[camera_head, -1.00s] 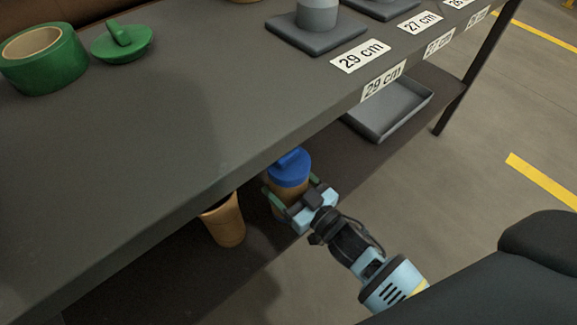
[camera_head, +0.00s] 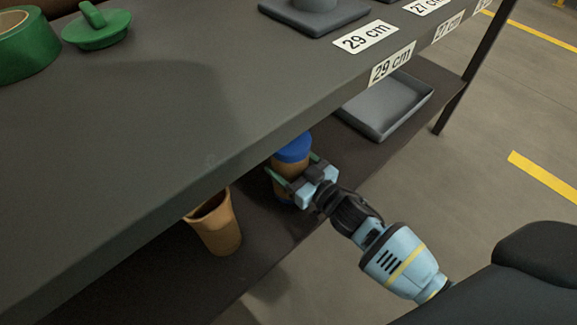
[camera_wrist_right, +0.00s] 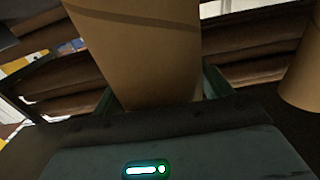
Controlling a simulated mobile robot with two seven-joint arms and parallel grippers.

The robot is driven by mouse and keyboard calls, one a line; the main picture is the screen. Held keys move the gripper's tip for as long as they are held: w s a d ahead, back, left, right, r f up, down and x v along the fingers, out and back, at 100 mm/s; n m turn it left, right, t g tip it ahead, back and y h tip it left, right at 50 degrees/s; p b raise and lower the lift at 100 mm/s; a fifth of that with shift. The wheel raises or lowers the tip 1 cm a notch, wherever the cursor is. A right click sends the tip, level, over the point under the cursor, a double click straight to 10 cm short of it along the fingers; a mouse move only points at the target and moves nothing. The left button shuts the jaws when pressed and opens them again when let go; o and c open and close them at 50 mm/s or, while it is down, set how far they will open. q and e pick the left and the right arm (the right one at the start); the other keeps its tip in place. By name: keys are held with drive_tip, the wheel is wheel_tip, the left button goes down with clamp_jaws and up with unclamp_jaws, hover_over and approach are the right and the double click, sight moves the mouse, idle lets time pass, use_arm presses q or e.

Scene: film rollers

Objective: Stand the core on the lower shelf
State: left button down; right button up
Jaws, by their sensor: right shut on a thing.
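The core is a brown cardboard tube (camera_head: 288,168) with a blue cap (camera_head: 293,149) on its top. My right gripper (camera_head: 293,168) is shut on the tube from the front, with a green-edged finger on each side. The tube looks roughly upright, over the lower shelf (camera_head: 262,232) and partly under the upper shelf's edge, which hides the top of the cap. I cannot tell whether its base touches the lower shelf. In the right wrist view the tube (camera_wrist_right: 140,50) fills the space between the fingers. My left gripper is not in view.
An open tan tube (camera_head: 217,228) stands on the lower shelf to the left. A grey tray (camera_head: 385,107) lies on it to the right. The upper shelf (camera_head: 130,130) overhangs, bearing a green roll (camera_head: 28,52), a green lid (camera_head: 97,27) and a grey stand (camera_head: 310,14).

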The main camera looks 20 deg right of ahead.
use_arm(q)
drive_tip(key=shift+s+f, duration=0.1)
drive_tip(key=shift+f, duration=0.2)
use_arm(e)
drive_tip(key=shift+f, duration=0.4)
drive_tip(key=o, duration=1.1)
drive_tip(key=shift+f, duration=0.1)
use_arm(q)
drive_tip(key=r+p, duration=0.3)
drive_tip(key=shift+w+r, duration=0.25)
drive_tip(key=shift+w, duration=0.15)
use_arm(e)
drive_tip(key=v, duration=1.2)
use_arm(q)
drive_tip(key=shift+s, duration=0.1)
